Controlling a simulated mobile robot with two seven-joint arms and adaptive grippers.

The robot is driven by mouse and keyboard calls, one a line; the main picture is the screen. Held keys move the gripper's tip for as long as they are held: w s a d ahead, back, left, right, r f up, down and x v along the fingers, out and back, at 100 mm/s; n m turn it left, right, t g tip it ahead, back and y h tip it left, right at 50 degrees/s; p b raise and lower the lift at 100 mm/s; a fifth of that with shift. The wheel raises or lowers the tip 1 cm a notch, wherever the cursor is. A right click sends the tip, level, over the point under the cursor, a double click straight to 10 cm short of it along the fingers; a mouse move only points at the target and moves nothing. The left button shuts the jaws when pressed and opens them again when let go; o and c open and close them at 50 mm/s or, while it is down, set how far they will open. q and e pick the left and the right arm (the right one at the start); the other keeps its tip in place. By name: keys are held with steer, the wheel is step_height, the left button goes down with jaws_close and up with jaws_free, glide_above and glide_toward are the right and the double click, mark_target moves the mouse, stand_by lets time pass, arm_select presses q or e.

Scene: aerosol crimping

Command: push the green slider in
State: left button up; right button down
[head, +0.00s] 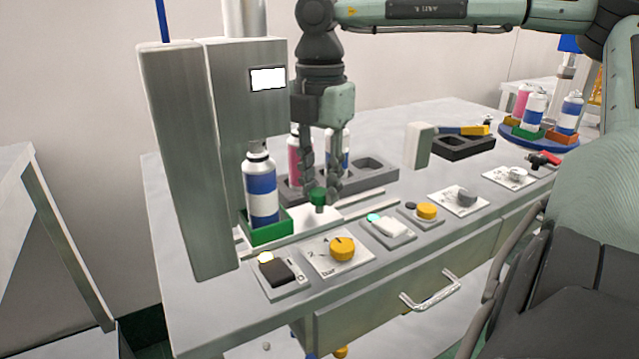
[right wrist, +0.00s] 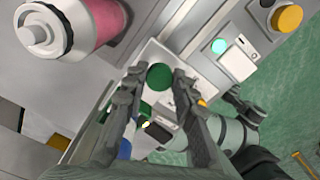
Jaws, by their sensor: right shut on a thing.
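The green slider's round knob (head: 318,196) stands on a pale slide plate on the bench, in front of the grey rack. My right gripper (head: 320,190) reaches down from above, with its fingers on either side of the knob and shut on it. In the right wrist view, the green knob (right wrist: 160,77) sits between the fingertips. A green square holder (head: 268,236) stands to the left of the knob. A white and blue spray can (head: 261,185) stands upright in it, beside the grey machine column. My left gripper is not in view.
A grey machine (head: 190,160) rises at the left. Behind the gripper, a grey rack (head: 378,168) holds a pink can (head: 294,155) and another can. Along the front edge lie control plates with a yellow knob (head: 342,248) and a black switch (head: 276,271). A round blue tray (head: 510,130) holds more cans.

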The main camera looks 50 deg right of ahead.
steer(key=shift+a, duration=0.2)
steer(key=c, duration=1.2)
jaws_free()
steer(key=shift+w+a, duration=0.1)
steer(key=shift+w, duration=0.05)
steer(key=shift+r, duration=0.3)
step_height(320, 180, up, 12)
steer(key=shift+f, duration=0.25)
